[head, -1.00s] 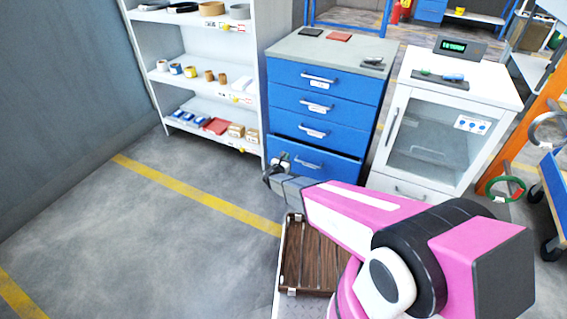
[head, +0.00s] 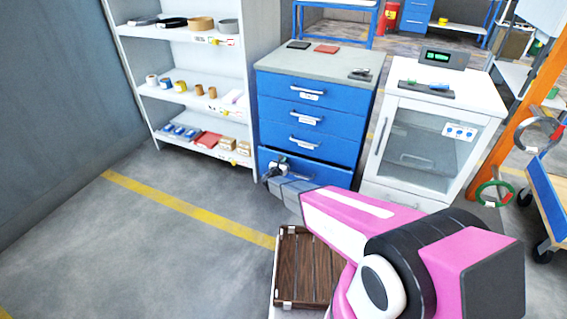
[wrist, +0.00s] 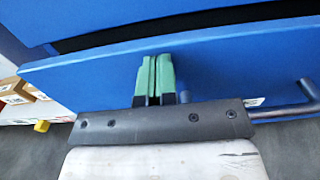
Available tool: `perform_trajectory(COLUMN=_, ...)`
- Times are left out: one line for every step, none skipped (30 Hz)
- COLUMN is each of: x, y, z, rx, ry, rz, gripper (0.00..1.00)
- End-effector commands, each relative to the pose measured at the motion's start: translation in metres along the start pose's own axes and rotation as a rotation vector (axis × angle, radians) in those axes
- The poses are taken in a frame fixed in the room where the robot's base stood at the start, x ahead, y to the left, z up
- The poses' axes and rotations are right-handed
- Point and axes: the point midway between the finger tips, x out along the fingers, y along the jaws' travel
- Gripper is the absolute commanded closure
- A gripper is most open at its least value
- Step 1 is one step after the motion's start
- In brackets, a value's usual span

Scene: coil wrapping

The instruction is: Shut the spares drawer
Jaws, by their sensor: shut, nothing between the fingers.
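The blue drawer cabinet (head: 308,120) stands in the middle of the head view. Its bottom drawer (head: 318,176) sticks out a little, with a dark gap above its front; the upper drawers look flush. I take this bottom one as the spares drawer; its label is not readable. In the wrist view the drawer front (wrist: 235,75) spans the picture, with the dark gap behind its top edge and a bar handle at right. My gripper (wrist: 155,62) is shut and empty, green fingertips at the drawer front, left of the handle; contact cannot be told. It also shows in the head view (head: 271,174).
A white shelf unit (head: 182,60) with rolls and boxes stands left of the cabinet. A white glass-fronted cabinet (head: 432,145) stands close on its right. A brown slatted tray (head: 305,265) lies below my arm. Open floor (head: 150,240) lies at left.

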Motion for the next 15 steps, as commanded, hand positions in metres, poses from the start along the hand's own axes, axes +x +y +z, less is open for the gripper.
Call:
perform_trajectory(x=0.007, y=0.001, z=-0.001, rx=0.001, ry=-0.001, rz=-0.001, gripper=1.0)
perform_trajectory(x=0.012, y=0.001, z=-0.001, rx=0.001, ry=-0.001, rz=-0.002, gripper=1.0)
perform_trajectory(x=0.019, y=0.001, z=-0.001, rx=0.001, ry=-0.002, rz=-0.002, gripper=1.0)
perform_trajectory(x=0.025, y=0.001, z=-0.001, rx=0.001, ry=-0.002, rz=-0.002, gripper=1.0)
perform_trajectory(x=0.03, y=0.001, z=-0.001, rx=0.001, ry=-0.002, rz=-0.001, gripper=1.0)
perform_trajectory(x=0.037, y=0.001, z=-0.001, rx=0.001, ry=-0.002, rz=-0.001, gripper=1.0)
perform_trajectory(x=0.041, y=0.001, z=-0.001, rx=0.001, ry=-0.002, rz=-0.001, gripper=1.0)
perform_trajectory(x=0.044, y=0.001, z=-0.001, rx=0.001, ry=-0.002, rz=-0.001, gripper=1.0)
perform_trajectory(x=0.047, y=0.001, z=-0.001, rx=0.001, ry=-0.002, rz=-0.001, gripper=1.0)
perform_trajectory(x=0.047, y=0.0, z=0.0, rx=0.001, ry=-0.002, rz=-0.001, gripper=1.0)
perform_trajectory(x=0.048, y=0.0, z=0.0, rx=0.001, ry=-0.002, rz=-0.001, gripper=1.0)
perform_trajectory(x=0.048, y=0.0, z=0.0, rx=0.001, ry=-0.002, rz=-0.001, gripper=1.0)
perform_trajectory(x=0.048, y=0.0, z=0.0, rx=0.001, ry=-0.002, rz=-0.001, gripper=1.0)
perform_trajectory(x=0.048, y=0.0, z=0.0, rx=0.001, ry=-0.002, rz=-0.001, gripper=1.0)
perform_trajectory(x=0.049, y=0.0, z=0.0, rx=0.001, ry=-0.003, rz=-0.001, gripper=1.0)
